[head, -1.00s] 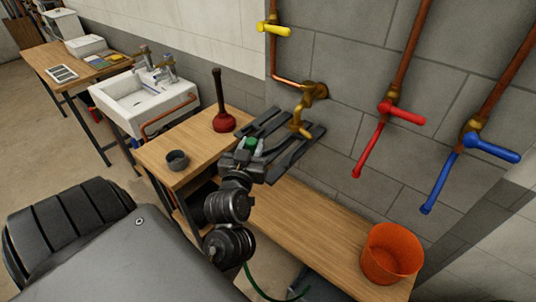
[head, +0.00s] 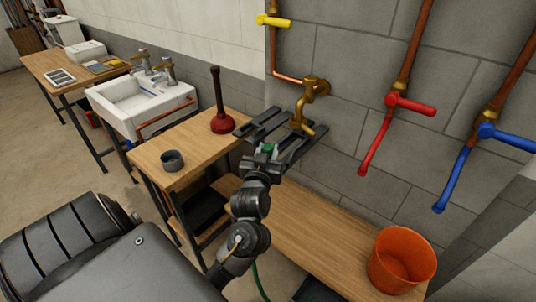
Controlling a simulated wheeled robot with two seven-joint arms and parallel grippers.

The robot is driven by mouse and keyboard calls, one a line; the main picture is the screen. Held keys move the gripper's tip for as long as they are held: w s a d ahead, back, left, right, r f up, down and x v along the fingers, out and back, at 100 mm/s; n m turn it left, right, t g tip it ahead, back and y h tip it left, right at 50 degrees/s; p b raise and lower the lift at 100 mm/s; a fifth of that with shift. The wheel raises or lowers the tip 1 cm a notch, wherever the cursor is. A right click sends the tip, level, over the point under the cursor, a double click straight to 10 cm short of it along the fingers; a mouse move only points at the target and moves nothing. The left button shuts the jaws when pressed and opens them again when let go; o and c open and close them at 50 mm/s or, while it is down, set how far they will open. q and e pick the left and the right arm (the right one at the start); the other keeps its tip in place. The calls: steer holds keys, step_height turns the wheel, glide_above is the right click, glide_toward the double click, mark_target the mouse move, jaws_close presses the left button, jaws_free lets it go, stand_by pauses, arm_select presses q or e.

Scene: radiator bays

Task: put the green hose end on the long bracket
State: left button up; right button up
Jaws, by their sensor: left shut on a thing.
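My left gripper (head: 266,156) is shut on the green hose end (head: 268,149), a small green piece showing between its fingers. I cannot tell whether the gripper touches the rack, or whether this rack is the long bracket. The green hose (head: 258,280) hangs down beside my left arm; its upper run is hidden behind the arm. My right gripper is not in view.
A red plunger (head: 222,123) and a dark cup (head: 172,160) stand on the wooden table. An orange bucket (head: 402,262) stands on the low wooden bench (head: 330,240). Red (head: 410,104) and blue (head: 505,136) handled taps are on the wall to the right. The bench middle is clear.

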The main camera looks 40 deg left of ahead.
arm_select(q)
steer(key=shift+f, duration=0.3)
steer(key=shift+f, duration=0.1)
steer(key=o, duration=1.1)
steer(key=shift+c, duration=0.2)
steer(key=shift+s+d, duration=0.15)
steer(key=shift+s, duration=0.1)
steer(key=v, duration=1.1)
steer(key=shift+s+d+b, duration=0.15)
steer(key=shift+s+b, duration=0.1)
steer(key=shift+b, duration=0.05)
